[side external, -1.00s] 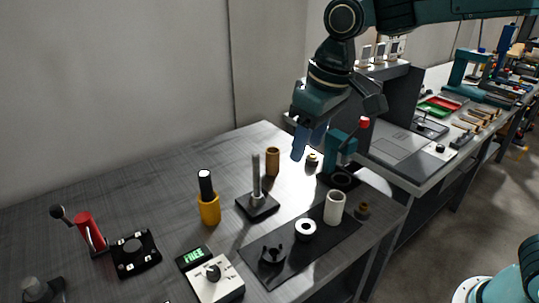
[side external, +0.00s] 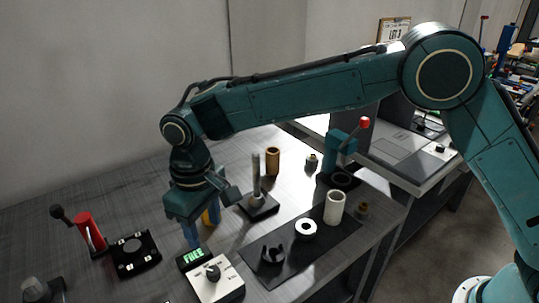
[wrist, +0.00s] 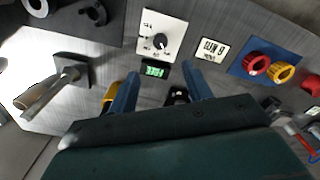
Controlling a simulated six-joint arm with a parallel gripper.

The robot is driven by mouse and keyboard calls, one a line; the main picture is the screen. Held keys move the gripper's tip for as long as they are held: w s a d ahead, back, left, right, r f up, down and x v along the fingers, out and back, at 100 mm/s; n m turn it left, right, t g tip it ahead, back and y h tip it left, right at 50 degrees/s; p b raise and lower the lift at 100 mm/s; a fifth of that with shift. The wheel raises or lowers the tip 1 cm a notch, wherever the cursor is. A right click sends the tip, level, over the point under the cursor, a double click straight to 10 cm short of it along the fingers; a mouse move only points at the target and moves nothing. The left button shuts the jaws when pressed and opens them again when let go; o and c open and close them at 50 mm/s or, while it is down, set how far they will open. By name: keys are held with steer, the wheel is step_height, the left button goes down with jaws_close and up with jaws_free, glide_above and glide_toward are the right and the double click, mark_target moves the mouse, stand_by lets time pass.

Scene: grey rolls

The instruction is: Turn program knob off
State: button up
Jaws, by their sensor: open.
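The black knob (side external: 212,271) sits on a white panel (side external: 222,289) at the front of the bench. A small display with green letters reading FREE (side external: 193,257) stands beside the panel. In the wrist view the knob (wrist: 160,42) is ahead of the fingertips, roughly midway between them, with its pointer and panel markings too small to read. The display (wrist: 155,69) shows between the fingers. My gripper (side external: 194,234) is open and empty, pointing down above the display, just behind the knob and apart from it.
A red lever (side external: 90,232) and a black plate (side external: 134,254) stand left. A grey post (side external: 256,178) stands behind right. A dark mat (side external: 262,262) with ring parts and a white cylinder (side external: 334,208) lies right. Red (wrist: 257,65) and yellow (wrist: 281,73) rings show in the wrist view.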

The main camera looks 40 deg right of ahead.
mark_target(213, 271)
steer(key=shift+a+f, duration=0.1)
steer(key=shift+f, duration=0.2)
step_height(213, 271, down, 13)
steer(key=shift+f, duration=0.2)
stand_by(0.6)
steer(key=c, duration=1)
